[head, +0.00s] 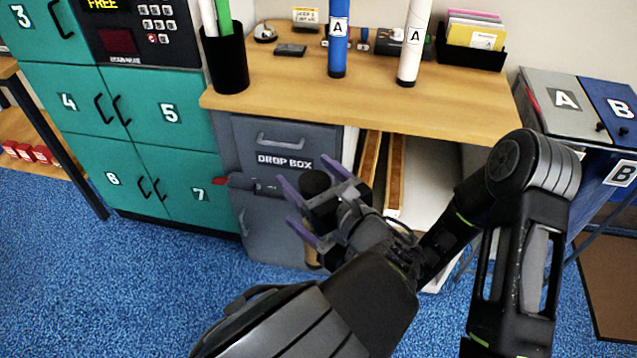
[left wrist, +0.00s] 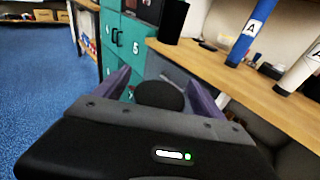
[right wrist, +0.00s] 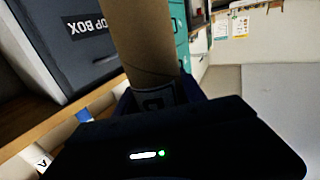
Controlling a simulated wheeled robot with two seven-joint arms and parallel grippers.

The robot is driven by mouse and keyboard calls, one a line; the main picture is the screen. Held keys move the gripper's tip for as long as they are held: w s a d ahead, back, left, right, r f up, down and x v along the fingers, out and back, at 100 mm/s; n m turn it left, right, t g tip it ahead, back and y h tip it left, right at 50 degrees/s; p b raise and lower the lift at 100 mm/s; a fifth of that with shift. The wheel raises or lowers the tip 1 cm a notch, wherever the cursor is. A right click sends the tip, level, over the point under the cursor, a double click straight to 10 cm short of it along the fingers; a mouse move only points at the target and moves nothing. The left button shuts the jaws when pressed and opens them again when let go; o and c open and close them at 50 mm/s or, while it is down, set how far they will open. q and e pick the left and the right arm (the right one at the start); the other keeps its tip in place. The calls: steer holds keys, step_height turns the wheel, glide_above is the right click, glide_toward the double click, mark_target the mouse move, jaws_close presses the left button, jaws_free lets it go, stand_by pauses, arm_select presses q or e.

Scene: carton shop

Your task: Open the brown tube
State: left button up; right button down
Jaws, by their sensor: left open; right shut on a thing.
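The brown tube (right wrist: 140,40) stands in my right gripper (right wrist: 158,95), shut on it near a pale label. In the head view only a short brown piece of the tube (head: 312,258) shows below the grippers; the rest is hidden. Its black end cap (head: 315,183) faces up and is on the tube. My left gripper (head: 314,178) is open, its purple fingers on either side of the cap with gaps. The cap also shows between them in the left wrist view (left wrist: 160,97). My right gripper is mostly hidden by my arms in the head view.
The grey drop box (head: 285,140) is close behind the grippers, under the wooden desk (head: 290,90). A blue tube (head: 338,40) and a white tube (head: 413,45) stand on the desk. Teal lockers (head: 160,110) are at left, A and B bins (head: 565,100) at right.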

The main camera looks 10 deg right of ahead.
arm_select(q)
steer(key=shift+w+a, duration=0.15)
steer(key=shift+w, duration=0.15)
steer(key=shift+c, duration=0.4)
steer(key=c, duration=1.6)
steer(key=shift+o, duration=0.2)
steer(key=shift+r, duration=0.1)
steer(key=shift+r, duration=1)
steer(key=shift+r, duration=0.1)
steer(key=shift+r, duration=1.9)
